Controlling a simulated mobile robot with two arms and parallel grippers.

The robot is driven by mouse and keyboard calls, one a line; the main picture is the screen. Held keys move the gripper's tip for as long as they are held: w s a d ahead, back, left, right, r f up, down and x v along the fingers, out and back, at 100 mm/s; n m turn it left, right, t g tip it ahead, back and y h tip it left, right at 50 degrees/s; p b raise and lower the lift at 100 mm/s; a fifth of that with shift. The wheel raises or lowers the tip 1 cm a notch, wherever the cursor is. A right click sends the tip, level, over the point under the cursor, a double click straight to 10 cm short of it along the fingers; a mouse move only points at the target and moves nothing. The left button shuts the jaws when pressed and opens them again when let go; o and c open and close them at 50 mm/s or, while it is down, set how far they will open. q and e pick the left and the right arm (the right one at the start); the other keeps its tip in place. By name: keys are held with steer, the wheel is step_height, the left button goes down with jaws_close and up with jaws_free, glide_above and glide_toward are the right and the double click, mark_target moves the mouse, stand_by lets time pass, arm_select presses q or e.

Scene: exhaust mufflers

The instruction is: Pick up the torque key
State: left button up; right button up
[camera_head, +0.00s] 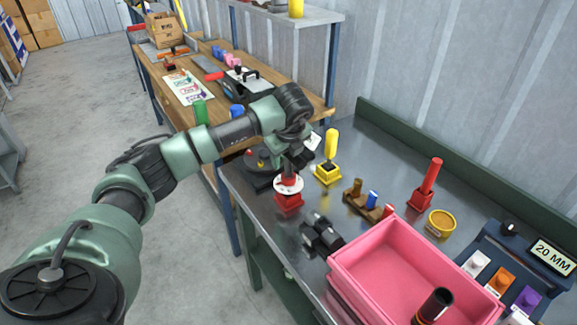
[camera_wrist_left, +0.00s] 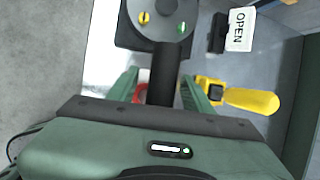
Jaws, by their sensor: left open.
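No label marks the torque key, so I cannot tell for sure which tool it is. Upright handled tools stand in blocks on the metal bench: a yellow one (camera_head: 331,145) and a red one (camera_head: 431,180). The yellow handle also shows right of the fingers in the left wrist view (camera_wrist_left: 250,101). My left gripper (camera_head: 292,163) is open above a red stand (camera_head: 289,202) with a white disc around its top. In the left wrist view, a dark upright shaft (camera_wrist_left: 163,75) lies between the open fingers, with a bit of red beside it. Contact cannot be seen. My right gripper is not in view.
A pink bin (camera_head: 375,275) holding a black cylinder (camera_head: 437,305) stands at the front. Dark blocks (camera_head: 321,235), a brown rack (camera_head: 367,200) and a yellow round tin (camera_head: 441,222) lie nearby. A dark round device (camera_wrist_left: 155,18) with coloured knobs is close to the gripper.

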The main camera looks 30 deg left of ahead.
arm_select(q)
jaws_close()
steer(key=shift+r, duration=0.1)
steer(key=shift+r, duration=0.15)
